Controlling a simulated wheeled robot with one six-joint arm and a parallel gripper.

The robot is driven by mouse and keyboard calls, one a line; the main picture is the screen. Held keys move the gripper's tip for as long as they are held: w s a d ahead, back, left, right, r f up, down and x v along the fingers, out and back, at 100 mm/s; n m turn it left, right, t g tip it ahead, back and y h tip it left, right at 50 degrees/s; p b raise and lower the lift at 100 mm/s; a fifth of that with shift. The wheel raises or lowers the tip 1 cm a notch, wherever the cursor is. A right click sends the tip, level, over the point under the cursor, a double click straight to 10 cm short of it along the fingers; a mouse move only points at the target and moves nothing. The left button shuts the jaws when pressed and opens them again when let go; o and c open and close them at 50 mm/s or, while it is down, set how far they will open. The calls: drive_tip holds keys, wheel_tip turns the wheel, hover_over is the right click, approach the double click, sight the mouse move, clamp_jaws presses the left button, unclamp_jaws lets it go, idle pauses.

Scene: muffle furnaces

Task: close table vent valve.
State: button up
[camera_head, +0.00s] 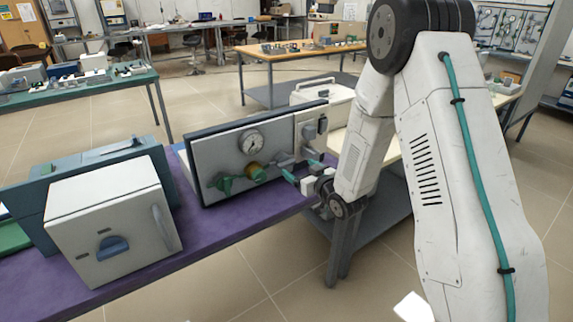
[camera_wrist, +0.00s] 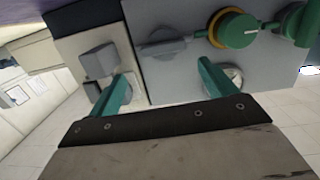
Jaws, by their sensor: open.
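An upright grey panel (camera_head: 208,153) stands on the purple-topped table. It carries a green valve handle (camera_head: 222,183), a yellow-ringed green knob (camera_head: 255,172) and a grey knob (camera_head: 284,159). No label is readable, so I cannot tell which is the table vent valve. My gripper (camera_head: 304,170) is at the panel's right end, its two teal fingers apart and empty. In the wrist view, my gripper (camera_wrist: 163,84) is open below the grey knob (camera_wrist: 162,48). The yellow-ringed green knob (camera_wrist: 235,28) and green handle (camera_wrist: 300,22) lie to the right.
A round gauge (camera_head: 250,141) is on the panel; in the wrist view one finger partly hides it (camera_wrist: 236,78). A narrow pale module (camera_head: 308,134) with a blocky grey switch (camera_wrist: 98,60) adjoins the panel. A white furnace (camera_head: 110,222) stands left. Purple tabletop (camera_head: 225,222) is clear in front.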

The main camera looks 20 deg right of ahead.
sight(288, 165)
drive_tip(key=shift+t+y, duration=0.5)
drive_tip(key=x, duration=0.2)
drive_tip(key=f+x, duration=0.1)
drive_tip(key=x, duration=0.4)
drive_tip(key=shift+w+a+f, duration=0.1)
drive_tip(key=shift+a+f, duration=0.2)
drive_tip(key=shift+f, duration=0.05)
drive_tip(key=c, duration=1)
